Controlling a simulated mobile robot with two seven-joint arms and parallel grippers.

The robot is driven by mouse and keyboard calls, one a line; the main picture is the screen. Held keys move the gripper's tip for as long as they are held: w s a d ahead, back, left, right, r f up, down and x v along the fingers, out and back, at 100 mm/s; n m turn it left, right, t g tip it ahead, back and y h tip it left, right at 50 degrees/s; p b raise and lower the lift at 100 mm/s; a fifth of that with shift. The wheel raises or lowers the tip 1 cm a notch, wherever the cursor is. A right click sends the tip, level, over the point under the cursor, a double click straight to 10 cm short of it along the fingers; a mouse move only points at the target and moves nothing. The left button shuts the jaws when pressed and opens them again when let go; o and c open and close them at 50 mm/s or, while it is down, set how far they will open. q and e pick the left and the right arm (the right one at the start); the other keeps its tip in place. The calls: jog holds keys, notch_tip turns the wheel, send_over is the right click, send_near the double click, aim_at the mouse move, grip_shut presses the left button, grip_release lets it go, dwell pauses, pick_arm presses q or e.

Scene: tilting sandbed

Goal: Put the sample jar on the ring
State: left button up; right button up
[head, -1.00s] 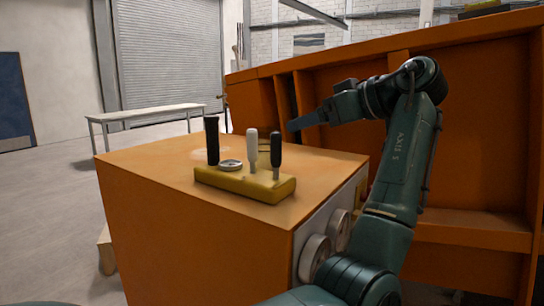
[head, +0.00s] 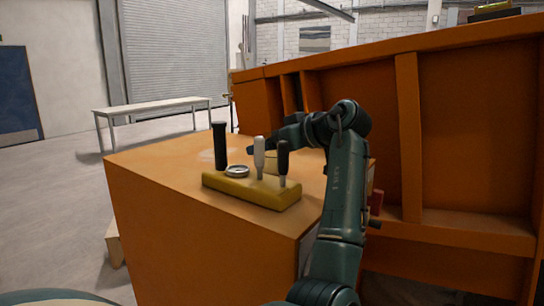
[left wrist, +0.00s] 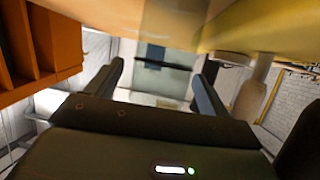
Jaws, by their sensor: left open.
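A yellow block (head: 245,192) on the orange cabinet top holds a black cylinder, a round metal disc (head: 237,171), a white-handled tool (head: 259,152) and a black-handled tool (head: 283,160). A pale ring mark (head: 207,155) lies behind it on the cabinet top. A small yellowish thing (head: 271,160) behind the handles may be the sample jar; it is mostly hidden. My left gripper (head: 256,148) is behind the handles, pointing left. In the left wrist view it (left wrist: 164,64) is open, fingers apart; I cannot tell whether clear glass stands between them. My right gripper is out of view.
A tall orange shelf frame (head: 409,140) stands behind and right of the cabinet (head: 190,230), close to my arm. The handles stand upright in front of the gripper. The left part of the cabinet top is clear. A white bench (head: 150,108) stands far back left.

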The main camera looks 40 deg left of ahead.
pick_arm(q)
jog(key=c, duration=1.1)
jog(key=shift+c, duration=0.2)
